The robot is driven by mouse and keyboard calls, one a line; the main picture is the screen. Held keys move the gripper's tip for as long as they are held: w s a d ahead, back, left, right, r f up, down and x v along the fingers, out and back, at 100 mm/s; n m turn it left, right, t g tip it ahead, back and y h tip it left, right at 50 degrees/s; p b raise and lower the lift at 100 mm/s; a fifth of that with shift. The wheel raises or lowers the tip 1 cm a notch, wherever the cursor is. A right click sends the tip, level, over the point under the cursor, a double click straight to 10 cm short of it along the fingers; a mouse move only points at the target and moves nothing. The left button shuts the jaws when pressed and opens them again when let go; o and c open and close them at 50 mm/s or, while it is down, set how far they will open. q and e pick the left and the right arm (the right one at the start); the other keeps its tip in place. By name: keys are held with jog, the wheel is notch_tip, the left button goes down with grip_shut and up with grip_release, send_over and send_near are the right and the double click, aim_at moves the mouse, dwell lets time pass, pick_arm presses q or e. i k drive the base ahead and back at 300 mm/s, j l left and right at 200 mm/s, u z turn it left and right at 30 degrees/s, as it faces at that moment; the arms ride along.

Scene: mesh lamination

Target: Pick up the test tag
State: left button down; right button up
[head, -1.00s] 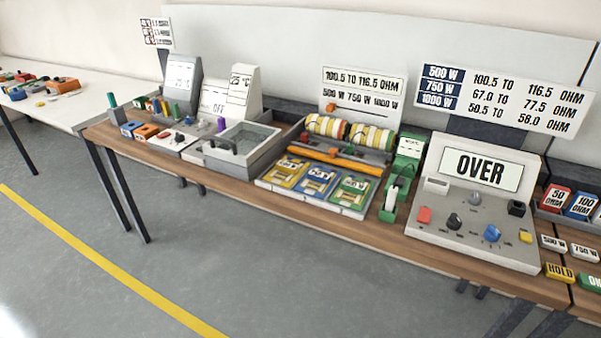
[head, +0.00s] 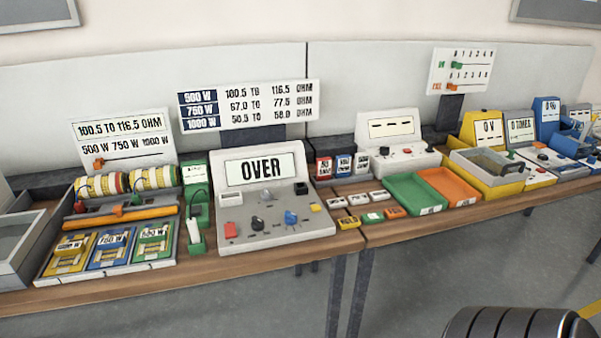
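Small tags lie on the bench right of the grey meter box. In the back row are three white tags (head: 359,199). In the front row are a yellow tag (head: 348,222), a green tag (head: 373,217) and an orange tag (head: 395,212). Their lettering is too small to read now, so I cannot tell which one is the test tag. Neither of my grippers is in view. A dark ribbed part, probably of my own arm, shows at the bottom right, away from the tags.
The meter box (head: 270,205) reads OVER. Coloured cards (head: 110,248) and rolls (head: 128,182) are at left.

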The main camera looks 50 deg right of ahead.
aim_at(371, 218)
jog(key=z, duration=2)
